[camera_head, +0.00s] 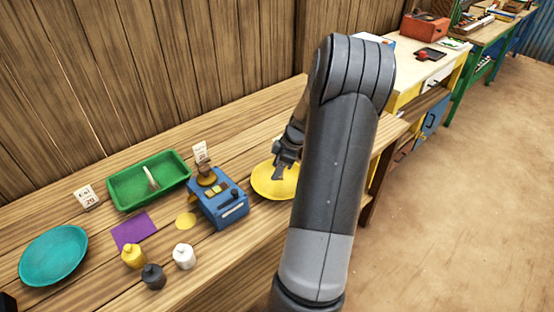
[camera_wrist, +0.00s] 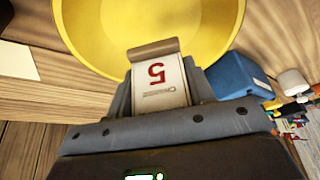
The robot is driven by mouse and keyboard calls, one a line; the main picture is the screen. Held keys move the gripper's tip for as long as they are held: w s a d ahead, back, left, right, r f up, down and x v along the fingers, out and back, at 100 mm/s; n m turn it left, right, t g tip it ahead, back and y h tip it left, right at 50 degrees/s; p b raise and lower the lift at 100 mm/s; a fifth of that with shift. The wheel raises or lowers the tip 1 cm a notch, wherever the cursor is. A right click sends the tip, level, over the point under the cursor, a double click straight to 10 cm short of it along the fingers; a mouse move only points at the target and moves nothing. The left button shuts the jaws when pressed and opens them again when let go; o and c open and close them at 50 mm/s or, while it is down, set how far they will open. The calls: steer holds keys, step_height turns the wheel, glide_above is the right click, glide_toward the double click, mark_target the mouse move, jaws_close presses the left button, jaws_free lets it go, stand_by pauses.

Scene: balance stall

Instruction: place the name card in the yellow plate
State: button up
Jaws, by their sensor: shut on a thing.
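My gripper (camera_head: 280,172) is over the yellow plate (camera_head: 262,190) in the head view, partly hidden behind my own arm. In the wrist view, it is shut on a white card (camera_wrist: 170,92) with a red 5 and a brown edge strip. The card lies between the two fingers, its brown end pointing over the yellow plate (camera_wrist: 222,30). I cannot tell whether the card touches the plate. The card itself is not clear in the head view. The plate looks empty apart from what the card and gripper cover.
Left of the plate stands a blue register (camera_head: 222,207) with a small card (camera_head: 200,151) behind it. Further left are a green tray (camera_head: 120,193), a purple cloth (camera_head: 131,230), a teal plate (camera_head: 48,258), another card (camera_head: 87,197) and several small bottles (camera_head: 153,276).

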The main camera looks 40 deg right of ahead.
steer(key=shift+f, duration=1.7)
steer(key=o, duration=1)
steer(key=shift+o, duration=0.2)
steer(key=shift+r, duration=0.1)
step_height(320, 180, up, 7)
steer(key=shift+f, duration=0.1)
